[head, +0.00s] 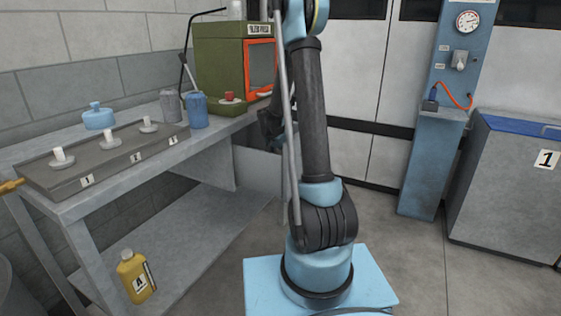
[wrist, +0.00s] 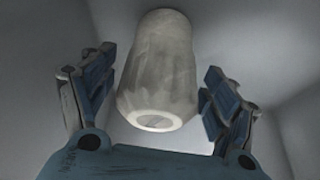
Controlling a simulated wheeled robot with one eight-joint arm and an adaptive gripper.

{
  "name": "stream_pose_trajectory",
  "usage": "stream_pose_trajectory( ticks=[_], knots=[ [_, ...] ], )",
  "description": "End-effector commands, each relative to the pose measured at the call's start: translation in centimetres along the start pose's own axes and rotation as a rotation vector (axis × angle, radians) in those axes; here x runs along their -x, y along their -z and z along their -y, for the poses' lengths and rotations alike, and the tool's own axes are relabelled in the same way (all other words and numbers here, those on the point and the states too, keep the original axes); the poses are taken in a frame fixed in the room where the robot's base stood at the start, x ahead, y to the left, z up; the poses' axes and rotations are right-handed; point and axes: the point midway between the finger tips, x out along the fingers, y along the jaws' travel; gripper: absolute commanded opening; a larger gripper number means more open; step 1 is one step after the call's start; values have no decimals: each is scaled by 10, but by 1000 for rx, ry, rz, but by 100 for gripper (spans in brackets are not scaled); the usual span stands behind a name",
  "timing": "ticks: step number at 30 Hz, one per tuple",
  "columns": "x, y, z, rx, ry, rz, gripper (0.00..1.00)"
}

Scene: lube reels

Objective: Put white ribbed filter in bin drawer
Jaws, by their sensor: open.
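The white ribbed filter (wrist: 158,60) lies between the spread fingers of my gripper (wrist: 157,72) in the wrist view, its ringed end facing the camera. My gripper is open. The filter is close to the right finger; I cannot tell whether they touch. Plain grey surfaces (wrist: 290,70) surround them, like the inside of a box or drawer. In the head view, my gripper is mostly hidden behind my arm, above a grey panel (head: 258,170) jutting from under the bench, which looks like the bin drawer. The filter is not visible there.
The grey bench (head: 225,128) at left carries a numbered rack (head: 105,160), a light-blue bottle (head: 98,118), a blue canister (head: 197,111) and a green press box (head: 222,60). A yellow bottle (head: 136,277) stands below. A grey cabinet marked 1 (head: 500,190) is at right.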

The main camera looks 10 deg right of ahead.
Motion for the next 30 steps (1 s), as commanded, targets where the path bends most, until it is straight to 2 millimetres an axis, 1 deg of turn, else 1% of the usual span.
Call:
stream_pose_trajectory(
  ticks=[21,25,30],
  knots=[
    [96,-1,1,3,1,1,79],
    [107,-1,1,2,0,1,79],
    [113,-1,1,1,0,0,79]
  ],
)
